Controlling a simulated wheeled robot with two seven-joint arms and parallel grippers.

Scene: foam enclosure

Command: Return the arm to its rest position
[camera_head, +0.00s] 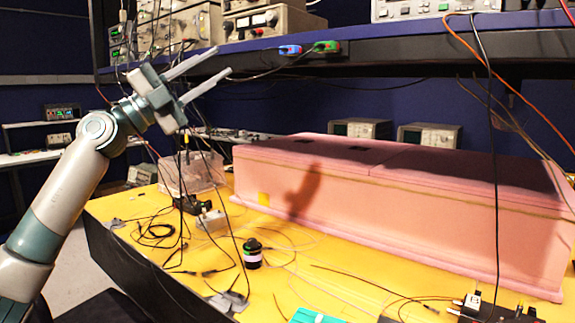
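My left arm comes in from the left edge and reaches up and to the right. My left gripper (214,76) is raised well above the yellow table (130,209), in front of the instrument shelf. Its two fingers are spread apart with nothing between them, so it is open and empty. My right gripper is not in this view. The pink foam enclosure (365,200) stands on the table to the right of the gripper, clear of it. A shadow falls on its front face.
A shelf with instruments (262,22) runs along the top, close behind the gripper. Cables hang from it. A clear plastic box (190,172), a small black cylinder (252,254) and loose wires lie on the table. A black device (478,306) sits at the lower right.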

